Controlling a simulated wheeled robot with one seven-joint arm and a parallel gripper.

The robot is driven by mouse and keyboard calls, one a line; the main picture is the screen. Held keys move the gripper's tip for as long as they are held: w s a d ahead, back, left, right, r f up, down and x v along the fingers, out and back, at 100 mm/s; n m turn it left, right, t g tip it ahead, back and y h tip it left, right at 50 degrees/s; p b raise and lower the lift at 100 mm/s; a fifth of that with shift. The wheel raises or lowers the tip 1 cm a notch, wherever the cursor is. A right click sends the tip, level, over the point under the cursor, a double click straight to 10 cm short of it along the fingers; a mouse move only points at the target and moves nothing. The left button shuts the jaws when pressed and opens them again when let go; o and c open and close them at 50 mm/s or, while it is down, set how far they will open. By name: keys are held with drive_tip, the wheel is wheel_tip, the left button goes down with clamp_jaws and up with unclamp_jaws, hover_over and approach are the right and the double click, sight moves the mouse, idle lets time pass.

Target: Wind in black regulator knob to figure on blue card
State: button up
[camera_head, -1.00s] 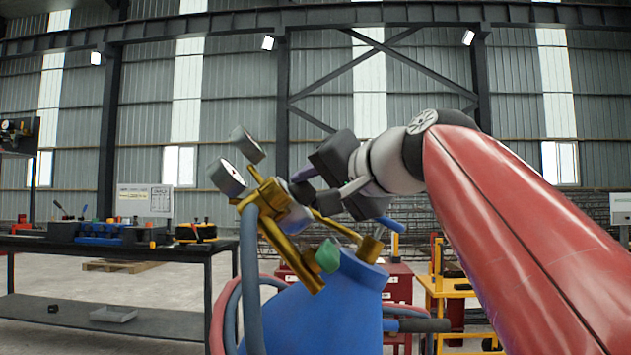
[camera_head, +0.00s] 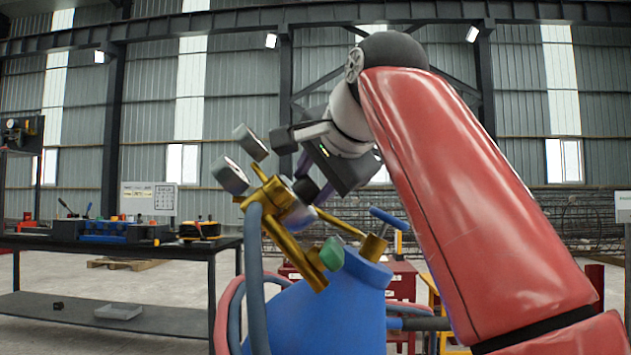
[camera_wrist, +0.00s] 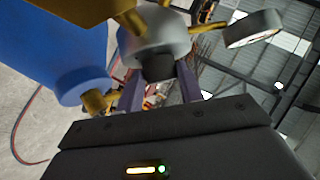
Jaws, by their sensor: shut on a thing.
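The brass regulator (camera_head: 272,200) sits on top of a blue cylinder (camera_head: 325,310), with two gauges (camera_head: 230,175) (camera_head: 250,143) at its upper left. In the wrist view the black knob (camera_wrist: 158,67) sticks out of the regulator's grey round housing (camera_wrist: 158,38). My gripper (camera_wrist: 158,82) is shut on the black knob, one purple finger on each side. The gauge figures are too small to read. I cannot make out a blue card.
A green knob (camera_head: 332,254) sits low on the regulator, and a blue-handled valve (camera_head: 388,218) stands at its right. Hoses (camera_head: 254,285) hang at the left. A dark workbench (camera_head: 130,244) with tools and a white notice board (camera_head: 149,197) stands further left.

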idle(0.7)
drive_tip(key=o, duration=1)
